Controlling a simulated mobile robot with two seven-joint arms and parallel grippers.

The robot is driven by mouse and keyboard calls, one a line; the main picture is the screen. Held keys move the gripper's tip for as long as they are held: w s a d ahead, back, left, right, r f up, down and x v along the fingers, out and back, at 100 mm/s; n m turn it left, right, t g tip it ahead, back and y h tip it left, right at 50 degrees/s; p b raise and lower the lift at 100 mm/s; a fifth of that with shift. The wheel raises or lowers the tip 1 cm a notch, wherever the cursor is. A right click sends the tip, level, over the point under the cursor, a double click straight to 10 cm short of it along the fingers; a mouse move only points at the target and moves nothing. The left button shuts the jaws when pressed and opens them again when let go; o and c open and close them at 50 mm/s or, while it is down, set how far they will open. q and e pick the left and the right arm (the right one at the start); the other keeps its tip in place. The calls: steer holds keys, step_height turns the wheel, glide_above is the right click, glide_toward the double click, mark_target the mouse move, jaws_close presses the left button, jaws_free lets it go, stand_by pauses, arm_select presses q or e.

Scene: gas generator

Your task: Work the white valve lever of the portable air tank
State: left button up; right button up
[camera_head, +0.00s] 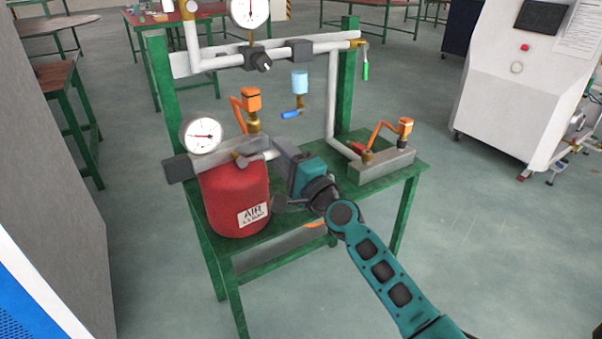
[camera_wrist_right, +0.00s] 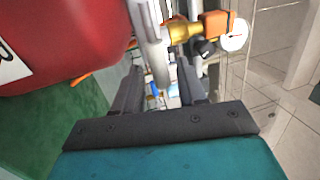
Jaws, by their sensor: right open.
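The red air tank (camera_head: 236,195) stands upright on the green table, with its label facing front. Its pale grey-white valve lever (camera_head: 246,159) sits on top, beside the grey block. In the right wrist view the lever (camera_wrist_right: 151,45) reaches down toward the gap between my fingers. My right gripper (camera_head: 275,174) is open at the right side of the tank. Its fingers also show in the wrist view (camera_wrist_right: 160,82), one on each side of the lever's end. Whether either finger touches the lever cannot be told. My left gripper is out of view.
A round gauge (camera_head: 201,135) and an orange-handled valve (camera_head: 251,100) stand close above the tank. The green table (camera_head: 262,262) carries a pipe frame (camera_head: 331,95) and a grey manifold (camera_head: 380,168) at right.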

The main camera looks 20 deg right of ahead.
arm_select(q)
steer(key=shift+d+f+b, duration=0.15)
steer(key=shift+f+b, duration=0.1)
steer(key=shift+b, duration=0.25)
arm_select(e)
steer(key=v, duration=1.1)
steer(key=shift+s, duration=0.4)
steer(key=shift+d+f, duration=0.1)
steer(key=shift+f, duration=0.05)
steer(key=s+a+f+n+g+h, duration=0.1)
steer(key=s+a+f+n+g, duration=0.4)
steer(key=s+f+n, duration=0.35)
steer(key=s+a+f+n+g, duration=0.45)
steer(key=s+f+n, duration=0.35)
steer(key=f+n, duration=0.2)
arm_select(q)
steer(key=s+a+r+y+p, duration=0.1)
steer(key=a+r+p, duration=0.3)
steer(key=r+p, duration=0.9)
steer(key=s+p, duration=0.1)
steer(key=p, duration=0.6)
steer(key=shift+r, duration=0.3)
arm_select(e)
steer(key=d+r, duration=0.2)
steer(key=r, duration=0.4)
steer(key=s+d+r+h, duration=0.1)
steer(key=d+r, duration=0.1)
steer(key=r, duration=0.5)
steer(key=shift+s+t+h, duration=0.3)
steer(key=shift+t, duration=0.05)
